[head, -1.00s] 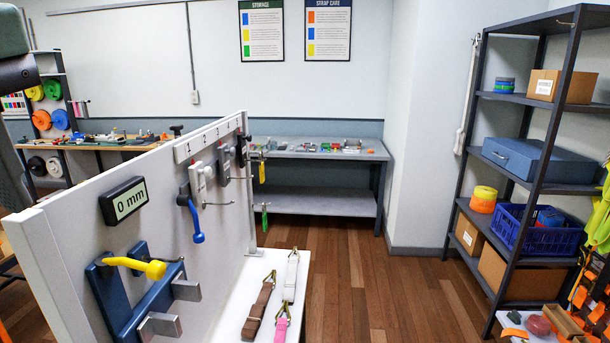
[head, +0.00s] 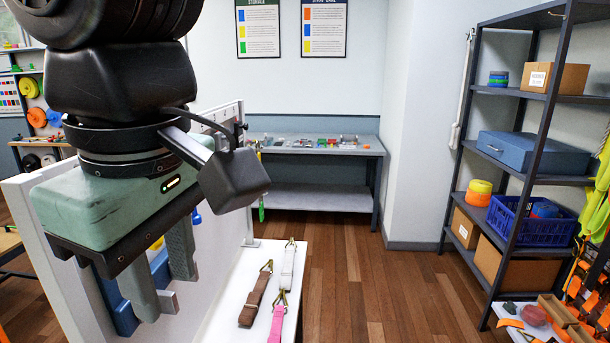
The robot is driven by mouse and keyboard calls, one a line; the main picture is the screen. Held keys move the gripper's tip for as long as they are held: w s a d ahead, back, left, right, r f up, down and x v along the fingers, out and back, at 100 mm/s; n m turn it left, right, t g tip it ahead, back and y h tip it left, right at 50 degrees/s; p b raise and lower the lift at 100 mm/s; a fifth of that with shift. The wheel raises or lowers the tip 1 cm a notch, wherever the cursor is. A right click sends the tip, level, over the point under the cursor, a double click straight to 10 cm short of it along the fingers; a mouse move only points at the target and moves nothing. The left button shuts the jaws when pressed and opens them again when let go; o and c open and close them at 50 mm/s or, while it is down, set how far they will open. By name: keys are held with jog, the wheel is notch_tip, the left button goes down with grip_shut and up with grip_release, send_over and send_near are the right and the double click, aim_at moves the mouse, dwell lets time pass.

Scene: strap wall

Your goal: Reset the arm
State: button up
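My gripper (head: 168,297) hangs at the left of the head view with its fingers pointing down. The two fingers are apart and nothing shows between them, so it is open and empty. It hangs in front of the white strap panel (head: 50,240) and hides most of the panel's face, including the display. Below and behind the fingers, part of a blue bracket (head: 122,308) shows, with a bit of a yellow handle (head: 156,243) and a blue handle (head: 196,217).
A brown strap (head: 254,300), a pink strap (head: 277,325) and a white strap (head: 287,265) lie on the white ledge (head: 228,300). A grey bench (head: 325,190) stands behind, a dark shelf rack (head: 540,140) at the right. The wooden floor (head: 370,290) between is clear.

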jog(key=s+d+f+m+g+b, duration=0.1)
jog(key=d+f+m+b, duration=0.5)
jog(key=d+f, duration=1.8)
jog(key=shift+s+d+m, duration=0.6)
jog(key=shift+d, duration=0.35)
